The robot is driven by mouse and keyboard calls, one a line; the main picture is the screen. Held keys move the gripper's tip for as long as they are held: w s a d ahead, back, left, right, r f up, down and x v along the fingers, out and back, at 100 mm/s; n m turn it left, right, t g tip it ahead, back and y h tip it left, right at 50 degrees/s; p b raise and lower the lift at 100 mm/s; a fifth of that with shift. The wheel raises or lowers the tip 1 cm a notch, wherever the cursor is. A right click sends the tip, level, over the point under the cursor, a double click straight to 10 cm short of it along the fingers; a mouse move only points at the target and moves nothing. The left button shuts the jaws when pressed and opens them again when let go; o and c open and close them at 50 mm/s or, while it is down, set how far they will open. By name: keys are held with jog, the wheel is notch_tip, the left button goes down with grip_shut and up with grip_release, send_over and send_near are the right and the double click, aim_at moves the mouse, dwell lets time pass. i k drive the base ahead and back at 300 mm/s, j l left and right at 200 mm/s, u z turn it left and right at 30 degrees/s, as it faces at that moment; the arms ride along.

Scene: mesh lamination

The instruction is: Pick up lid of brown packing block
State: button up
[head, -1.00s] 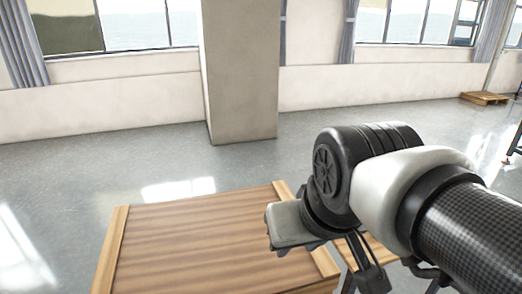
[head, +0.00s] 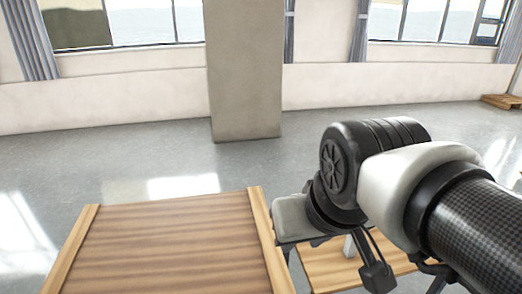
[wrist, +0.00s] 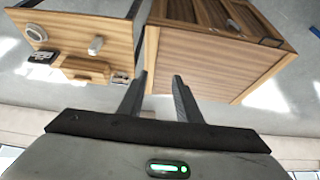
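A small brown block (wrist: 86,68), which looks like the brown packing block, lies on a light wooden table (wrist: 120,45) in the left of the wrist view. I cannot tell its lid apart from its body. My gripper (wrist: 159,77) is open and empty, its two dark fingers pointing toward the gap between this table and a larger wooden piece. The block is left of the fingers and apart from them. In the head view my arm covers much of the table (head: 325,272), and the block does not show there.
A large striped wooden crate or cabinet (head: 170,245) stands left of the table, close beside it. A pale upright piece (wrist: 96,45), a round ring (wrist: 37,32) and a black item (wrist: 42,57) share the table. The floor (head: 110,165) beyond is clear up to a pillar (head: 245,70).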

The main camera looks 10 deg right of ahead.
aim_at(350, 249)
jog(key=l, duration=0.6)
jog(key=i+l, duration=0.15)
jog(key=l, duration=1)
jog(key=i, duration=0.05)
